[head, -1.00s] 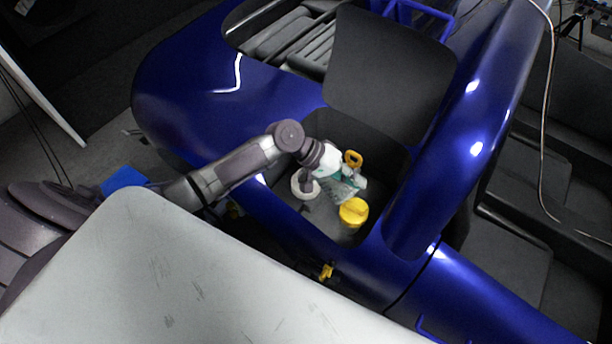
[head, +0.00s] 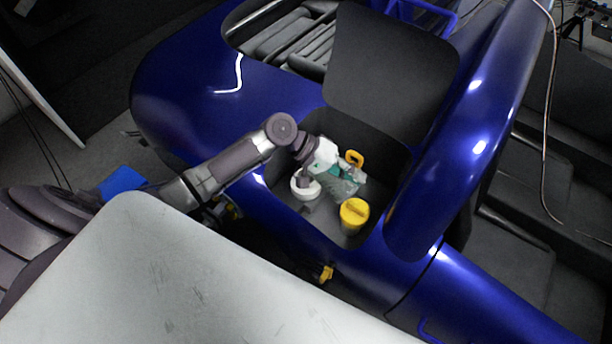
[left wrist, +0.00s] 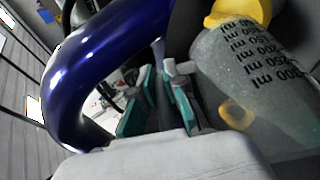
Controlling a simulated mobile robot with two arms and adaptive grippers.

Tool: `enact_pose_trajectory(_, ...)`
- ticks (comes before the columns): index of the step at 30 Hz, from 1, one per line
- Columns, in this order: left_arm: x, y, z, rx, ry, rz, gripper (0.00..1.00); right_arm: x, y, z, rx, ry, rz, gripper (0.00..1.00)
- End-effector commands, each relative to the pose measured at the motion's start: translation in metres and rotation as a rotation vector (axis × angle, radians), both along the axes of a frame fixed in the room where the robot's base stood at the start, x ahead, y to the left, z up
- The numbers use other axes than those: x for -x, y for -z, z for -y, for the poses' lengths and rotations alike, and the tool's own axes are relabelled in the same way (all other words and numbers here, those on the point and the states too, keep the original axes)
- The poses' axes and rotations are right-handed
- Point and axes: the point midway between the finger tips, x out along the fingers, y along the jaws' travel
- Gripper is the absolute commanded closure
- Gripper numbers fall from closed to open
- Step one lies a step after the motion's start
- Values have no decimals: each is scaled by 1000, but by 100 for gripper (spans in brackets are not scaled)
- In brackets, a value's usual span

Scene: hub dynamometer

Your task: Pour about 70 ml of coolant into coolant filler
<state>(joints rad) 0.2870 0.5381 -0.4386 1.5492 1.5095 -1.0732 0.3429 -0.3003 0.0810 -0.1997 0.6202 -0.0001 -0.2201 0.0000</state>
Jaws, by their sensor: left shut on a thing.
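My left gripper (head: 335,168) has teal finger pads and is shut on a clear graduated jug (head: 345,188). It holds the jug tilted over the recess in the blue bodywork. In the left wrist view the jug (left wrist: 245,75) is on the right with black ml marks, close to the teal fingers (left wrist: 158,100). I cannot tell the liquid level or see any stream. A white ring-shaped part (head: 305,192), possibly the coolant filler, is just left of the jug. My gripper partly hides the area around it. My right gripper is not in view.
A dark raised panel (head: 390,70) and the blue body (head: 440,190) hem in the recess. A pale tabletop (head: 180,280) fills the front.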

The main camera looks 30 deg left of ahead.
Motion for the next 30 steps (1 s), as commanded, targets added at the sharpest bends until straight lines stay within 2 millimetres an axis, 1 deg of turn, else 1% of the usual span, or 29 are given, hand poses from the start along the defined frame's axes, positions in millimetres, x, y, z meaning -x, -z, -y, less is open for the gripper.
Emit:
enact_pose_trajectory(14,-3,-5,-5,55,0,-10,100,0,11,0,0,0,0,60)
enact_pose_trajectory(30,-4,-6,-7,65,-1,-13,100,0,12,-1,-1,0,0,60)
